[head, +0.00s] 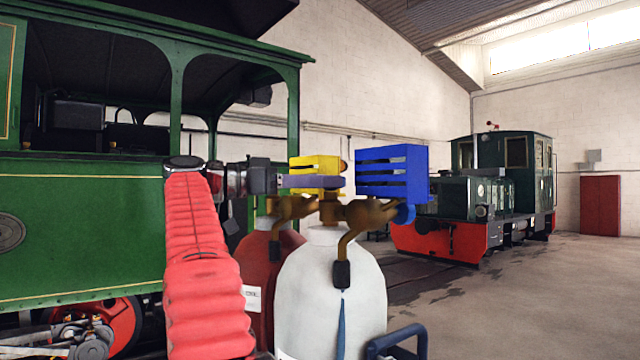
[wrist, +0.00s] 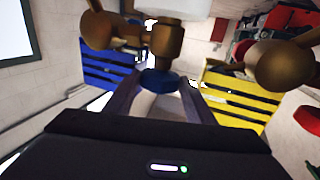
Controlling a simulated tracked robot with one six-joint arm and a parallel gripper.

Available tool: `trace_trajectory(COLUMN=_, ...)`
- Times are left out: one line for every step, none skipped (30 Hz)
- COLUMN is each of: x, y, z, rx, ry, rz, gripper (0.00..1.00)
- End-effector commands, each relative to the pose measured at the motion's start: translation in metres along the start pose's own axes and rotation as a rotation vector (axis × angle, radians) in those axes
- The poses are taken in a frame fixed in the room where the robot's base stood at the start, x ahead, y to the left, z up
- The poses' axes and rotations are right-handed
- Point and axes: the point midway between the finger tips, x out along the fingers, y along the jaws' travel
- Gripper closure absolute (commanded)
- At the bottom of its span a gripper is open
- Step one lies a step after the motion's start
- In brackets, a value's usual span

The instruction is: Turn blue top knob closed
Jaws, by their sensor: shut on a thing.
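The blue top knob (wrist: 159,84) sits on the brass valve (wrist: 167,45), between my two fingertips in the wrist view. My gripper (head: 335,182) is shut on it; it also shows in the wrist view (wrist: 158,78). In the head view my fingers lie level just above the brass valve (head: 332,209) on the white cylinder (head: 330,290), and the top knob is hidden there. A blue slatted box (head: 392,172) and a yellow slatted box (head: 318,172) stand close by the fingertips.
A red cylinder (head: 255,268) stands behind the white one. A second blue knob (head: 405,213) sits at the valve's right side. A hooked brass outlet (head: 345,245) hangs in front. A green tram (head: 80,220) fills the left; a small locomotive (head: 485,200) stands behind right. The right floor is clear.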

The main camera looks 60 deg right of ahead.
Motion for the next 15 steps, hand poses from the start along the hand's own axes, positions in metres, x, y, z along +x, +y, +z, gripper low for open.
trace_trajectory(x=0.0007, y=0.0002, z=0.0001, rx=0.001, ry=-0.001, rz=0.017, gripper=0.73)
trace_trajectory(x=0.0007, y=0.0001, z=0.0002, rx=0.001, ry=-0.001, rz=0.025, gripper=0.73)
trace_trajectory(x=0.0007, y=0.0001, z=0.0000, rx=0.002, ry=-0.001, rz=0.035, gripper=0.73)
trace_trajectory(x=0.0007, y=-0.0005, z=0.0003, rx=0.001, ry=-0.001, rz=0.042, gripper=0.73)
trace_trajectory(x=0.0007, y=-0.0009, z=0.0004, rx=0.001, ry=-0.001, rz=0.049, gripper=0.73)
trace_trajectory(x=0.0007, y=-0.0007, z=0.0002, rx=0.002, ry=-0.002, rz=0.059, gripper=0.73)
trace_trajectory(x=0.0007, y=-0.0008, z=0.0003, rx=0.002, ry=-0.002, rz=0.067, gripper=0.73)
trace_trajectory(x=0.0007, y=-0.0011, z=0.0002, rx=0.001, ry=-0.001, rz=0.074, gripper=0.73)
trace_trajectory(x=0.0007, y=-0.0013, z=0.0001, rx=0.001, ry=-0.001, rz=0.082, gripper=0.73)
trace_trajectory(x=0.0007, y=-0.0013, z=-0.0002, rx=0.003, ry=-0.001, rz=0.088, gripper=0.73)
trace_trajectory(x=0.0007, y=-0.0017, z=0.0002, rx=0.002, ry=-0.001, rz=0.094, gripper=0.73)
trace_trajectory(x=0.0007, y=-0.0018, z=0.0003, rx=0.002, ry=-0.002, rz=0.102, gripper=0.73)
trace_trajectory(x=0.0007, y=-0.0017, z=0.0002, rx=0.002, ry=-0.002, rz=0.108, gripper=0.73)
trace_trajectory(x=0.0008, y=-0.0017, z=0.0001, rx=0.002, ry=-0.002, rz=0.113, gripper=0.73)
trace_trajectory(x=0.0007, y=-0.0021, z=0.0002, rx=0.002, ry=-0.001, rz=0.119, gripper=0.73)
